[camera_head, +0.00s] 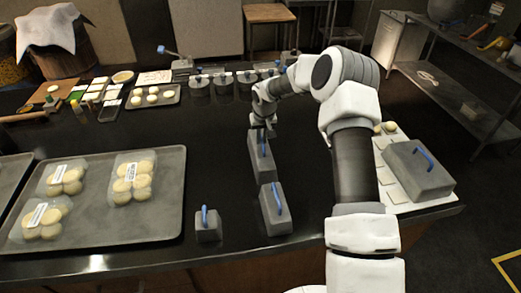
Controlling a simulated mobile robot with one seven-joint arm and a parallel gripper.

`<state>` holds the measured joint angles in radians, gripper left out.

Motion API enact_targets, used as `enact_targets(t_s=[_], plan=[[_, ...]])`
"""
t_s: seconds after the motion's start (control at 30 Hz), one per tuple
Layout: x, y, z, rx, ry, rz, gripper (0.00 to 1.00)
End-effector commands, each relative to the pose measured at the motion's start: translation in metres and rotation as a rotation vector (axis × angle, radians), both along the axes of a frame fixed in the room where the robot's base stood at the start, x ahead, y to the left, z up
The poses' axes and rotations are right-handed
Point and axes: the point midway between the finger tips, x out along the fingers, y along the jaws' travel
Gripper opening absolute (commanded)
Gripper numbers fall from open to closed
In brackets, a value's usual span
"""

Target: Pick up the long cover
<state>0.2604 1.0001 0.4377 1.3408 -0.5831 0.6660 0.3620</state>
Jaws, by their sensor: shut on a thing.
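A long grey cover (263,170) with a blue handle is near the middle of the black counter. My gripper (263,131) is at its far end, shut on the cover by its blue handle. The fingertips are small and partly hidden in this view. I cannot tell whether the cover touches the counter or hangs just above it. A second long grey cover (275,222) with a blue handle lies just in front of it, close to the counter's front edge.
A small grey cover (208,233) stands at front left. A tray (112,233) with packs of round dough is farther left. Several lidded containers (223,86) line the back. The counter left of the gripper is clear.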

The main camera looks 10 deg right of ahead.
Motion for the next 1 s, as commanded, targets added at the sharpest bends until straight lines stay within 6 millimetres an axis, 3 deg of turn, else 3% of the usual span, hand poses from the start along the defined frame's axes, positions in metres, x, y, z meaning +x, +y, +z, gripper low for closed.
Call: enact_targets(t_s=[0.33,1.0], plan=[[0.001,0.0,0.005,0.0,-0.003,0.0,0.0],[0.001,0.0,0.073,-0.001,-0.003,0.0,0.0]])
